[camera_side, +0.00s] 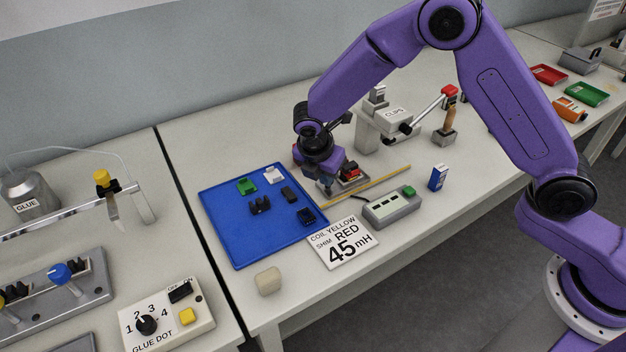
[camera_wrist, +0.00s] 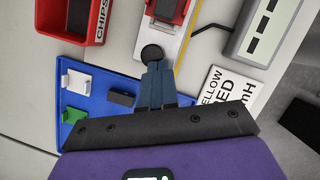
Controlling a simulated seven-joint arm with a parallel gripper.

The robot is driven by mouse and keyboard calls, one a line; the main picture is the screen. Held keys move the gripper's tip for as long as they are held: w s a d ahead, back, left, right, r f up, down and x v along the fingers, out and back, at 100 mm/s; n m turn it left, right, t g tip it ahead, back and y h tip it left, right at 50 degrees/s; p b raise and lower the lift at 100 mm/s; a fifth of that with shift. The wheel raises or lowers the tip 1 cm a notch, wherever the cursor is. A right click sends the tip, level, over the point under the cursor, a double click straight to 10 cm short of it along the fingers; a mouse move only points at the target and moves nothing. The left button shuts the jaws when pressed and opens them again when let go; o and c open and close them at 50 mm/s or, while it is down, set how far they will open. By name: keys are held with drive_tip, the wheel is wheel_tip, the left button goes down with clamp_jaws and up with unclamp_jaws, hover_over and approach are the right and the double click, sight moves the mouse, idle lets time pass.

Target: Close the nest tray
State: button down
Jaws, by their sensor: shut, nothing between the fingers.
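The nest tray (camera_wrist: 163,28) is a pale metal slide at the top of the wrist view, with a red part (camera_wrist: 167,9) on it. A dark round knob (camera_wrist: 152,53) is at its near end. My gripper (camera_wrist: 154,68) is shut and empty, with its fingertips right at the knob; I cannot tell whether they touch it. In the side view my gripper (camera_side: 327,187) points down at the left end of the tray, beside the red part (camera_side: 350,169). The gripper hides some of the tray there.
A blue mat (camera_side: 236,232) with several small parts lies left of my gripper. A yellow strip (camera_side: 380,184) runs along the tray's near side. A grey box with a green button (camera_side: 390,208) and a label card (camera_side: 342,242) are in front.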

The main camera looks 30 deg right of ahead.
hover_over(362, 179)
drive_tip(key=shift+w+d, duration=0.1)
drive_tip(key=shift+d, duration=0.25)
drive_tip(key=shift+a, duration=0.4)
drive_tip(key=a, duration=0.1)
drive_tip(key=s+a, duration=0.1)
drive_tip(key=a+r, duration=0.1)
drive_tip(key=shift+s+a, duration=0.15)
drive_tip(key=shift+s, duration=0.25)
drive_tip(key=v, duration=0.8)
drive_tip(key=s+d+r+m+y, duration=0.1)
drive_tip(key=s+d+m, duration=0.2)
drive_tip(key=s, duration=0.7)
drive_tip(key=s+d+r+m+g+y, duration=0.1)
drive_tip(key=s+d+r+m, duration=0.1)
drive_tip(key=s, duration=0.7)
drive_tip(key=s+d+r+m+y, duration=0.2)
drive_tip(key=s+d+m, duration=0.2)
drive_tip(key=s, duration=0.6)
drive_tip(key=shift+s+d+r+m+g, duration=0.2)
drive_tip(key=shift+s+m+g, duration=0.15)
drive_tip(key=shift+m, duration=0.55)
